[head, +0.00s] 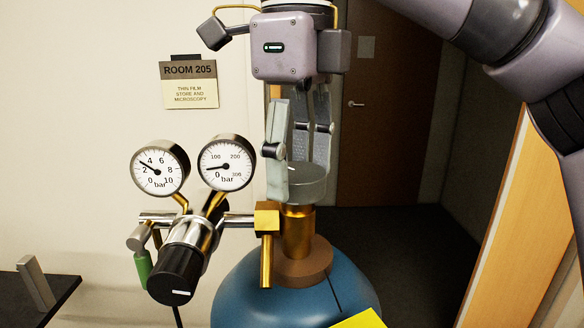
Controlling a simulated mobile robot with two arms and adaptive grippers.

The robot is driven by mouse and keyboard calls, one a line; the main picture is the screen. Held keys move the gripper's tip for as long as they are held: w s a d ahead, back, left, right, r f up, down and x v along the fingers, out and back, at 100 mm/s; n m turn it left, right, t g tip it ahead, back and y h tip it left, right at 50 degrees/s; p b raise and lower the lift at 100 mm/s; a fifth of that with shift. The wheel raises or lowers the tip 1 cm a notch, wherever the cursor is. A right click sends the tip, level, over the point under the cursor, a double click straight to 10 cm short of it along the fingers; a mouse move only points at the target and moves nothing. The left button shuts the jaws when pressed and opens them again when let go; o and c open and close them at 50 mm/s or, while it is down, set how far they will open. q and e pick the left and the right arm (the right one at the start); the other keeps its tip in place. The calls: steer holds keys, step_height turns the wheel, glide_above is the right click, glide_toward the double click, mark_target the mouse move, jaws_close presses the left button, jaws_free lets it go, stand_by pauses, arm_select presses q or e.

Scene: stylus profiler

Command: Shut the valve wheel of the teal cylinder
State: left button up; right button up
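The teal cylinder (255,290) stands at the bottom centre, with only its rounded shoulder in view. A brass valve (298,232) rises from its brown collar. The pale grey, round valve wheel (309,184) sits on top of the valve. My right gripper (300,172) points down from above, with its fingers apart around the wheel. I cannot tell whether the fingers press on the rim. My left gripper is not in view.
A regulator with two gauges (158,167) (226,163) and a black knob (175,275) juts left from the valve, close to the gripper. A dark tabletop (62,290) is at lower left. A yellow item (360,320) shows at the bottom edge. A brown door (385,110) is behind.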

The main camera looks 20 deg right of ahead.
mark_target(296, 171)
steer(key=shift+o, duration=1.3)
step_height(296, 171, up, 3)
steer(key=p, duration=0.3)
steer(key=shift+f, duration=0.1)
steer(key=shift+r, duration=0.25)
steer(key=shift+s+a+r, duration=0.1)
steer(key=shift+r, duration=1.85)
steer(key=shift+f, duration=0.1)
